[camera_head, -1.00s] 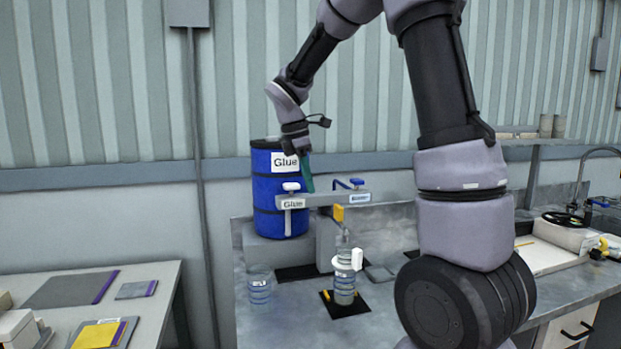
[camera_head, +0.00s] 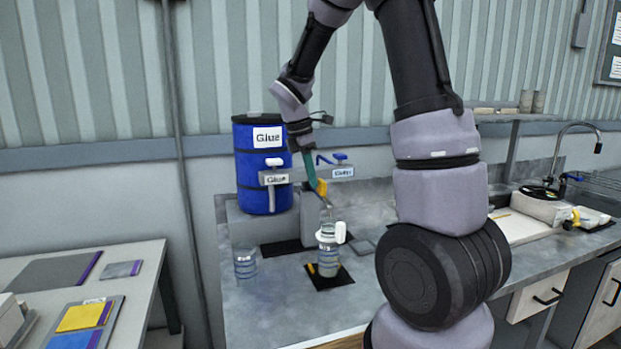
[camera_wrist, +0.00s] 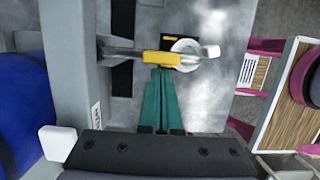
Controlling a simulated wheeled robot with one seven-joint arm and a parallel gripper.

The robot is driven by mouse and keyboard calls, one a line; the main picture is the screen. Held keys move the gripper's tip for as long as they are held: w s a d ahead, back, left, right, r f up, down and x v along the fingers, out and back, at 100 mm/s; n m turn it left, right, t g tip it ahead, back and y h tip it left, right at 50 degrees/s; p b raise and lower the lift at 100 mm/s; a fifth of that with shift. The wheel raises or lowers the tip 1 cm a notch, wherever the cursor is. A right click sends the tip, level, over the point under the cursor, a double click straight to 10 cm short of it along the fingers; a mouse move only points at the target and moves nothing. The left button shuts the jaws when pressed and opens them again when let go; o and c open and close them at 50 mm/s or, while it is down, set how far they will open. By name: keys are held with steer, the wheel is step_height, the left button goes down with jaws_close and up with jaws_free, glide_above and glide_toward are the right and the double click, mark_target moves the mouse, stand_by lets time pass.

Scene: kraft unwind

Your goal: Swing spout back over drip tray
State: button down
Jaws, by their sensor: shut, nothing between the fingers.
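The spout (camera_wrist: 122,52) is a grey pipe reaching out from the stand, with a yellow piece (camera_wrist: 161,58) at its outer end. In the head view the yellow piece (camera_head: 321,187) hangs above a jar with a white handle (camera_head: 329,262). My gripper (camera_wrist: 160,73) has green fingers, shut and empty, with the tips right by the yellow piece; I cannot tell if they touch. In the head view my gripper (camera_head: 316,182) points down. A black flat piece (camera_head: 284,248), perhaps the drip tray, lies by the stand's foot; the jar stands on a separate black mat (camera_head: 342,281).
A blue glue drum (camera_head: 263,180) stands behind the spout. Valves with white (camera_head: 274,162) and blue (camera_head: 340,157) handles flank my gripper. A clear jar (camera_head: 246,263) stands on the left of the counter. A side table (camera_head: 125,290) and a sink tap (camera_head: 575,135) lie farther out.

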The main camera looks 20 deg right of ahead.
steer(key=shift+d, duration=0.1)
steer(key=shift+s+d+n, duration=0.1)
steer(key=shift+d+n, duration=0.1)
steer(key=shift+n, duration=0.2)
